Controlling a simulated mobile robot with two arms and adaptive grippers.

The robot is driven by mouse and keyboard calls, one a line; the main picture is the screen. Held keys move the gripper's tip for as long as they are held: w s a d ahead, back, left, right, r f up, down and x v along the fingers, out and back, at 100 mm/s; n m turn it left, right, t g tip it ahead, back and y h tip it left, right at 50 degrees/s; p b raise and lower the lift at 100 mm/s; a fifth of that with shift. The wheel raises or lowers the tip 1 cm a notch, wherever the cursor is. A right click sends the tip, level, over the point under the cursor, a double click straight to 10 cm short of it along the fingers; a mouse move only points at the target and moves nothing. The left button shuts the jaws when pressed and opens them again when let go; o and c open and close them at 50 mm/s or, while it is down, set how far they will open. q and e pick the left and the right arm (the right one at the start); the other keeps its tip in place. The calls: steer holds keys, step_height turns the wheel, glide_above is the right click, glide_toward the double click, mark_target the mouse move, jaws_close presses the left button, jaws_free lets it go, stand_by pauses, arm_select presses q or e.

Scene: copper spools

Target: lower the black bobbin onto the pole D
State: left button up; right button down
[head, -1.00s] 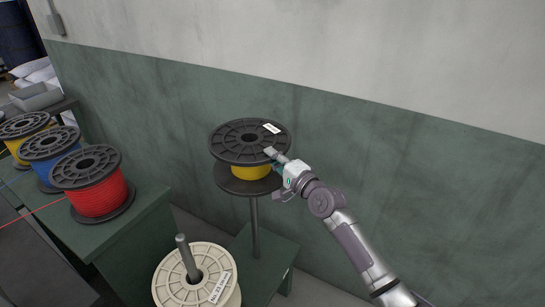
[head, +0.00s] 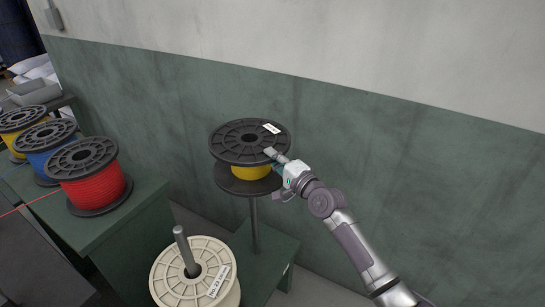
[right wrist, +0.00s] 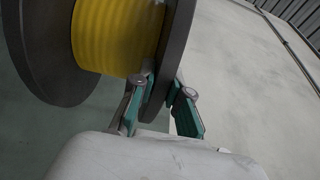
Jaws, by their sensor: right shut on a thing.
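The black bobbin (head: 228,148) has two black flanges, yellow winding and a white label on its upper flange. It is held roughly level and its centre hole looks dark. My right gripper (head: 273,154) is shut on the upper flange's right edge. In the right wrist view the fingers (right wrist: 160,108) pinch the flange rim beside the yellow winding (right wrist: 118,35). A bare grey pole (head: 254,225) stands below the bobbin on a green stand; its top is hidden behind the lower flange, so I cannot tell whether it is inside the hole. No letter D shows. My left gripper is out of view.
A cream spool (head: 215,255) sits around another pole (head: 183,247) in front. Red (head: 95,188), blue (head: 45,164) and yellow (head: 12,140) spools stand on a green bench at left. A green and white wall (head: 400,150) is close behind.

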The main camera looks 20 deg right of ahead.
steer(key=shift+f+b, duration=4.2)
steer(key=shift+f, duration=0.55)
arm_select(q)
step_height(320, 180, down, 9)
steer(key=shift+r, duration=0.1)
arm_select(e)
steer(key=shift+r, duration=0.1)
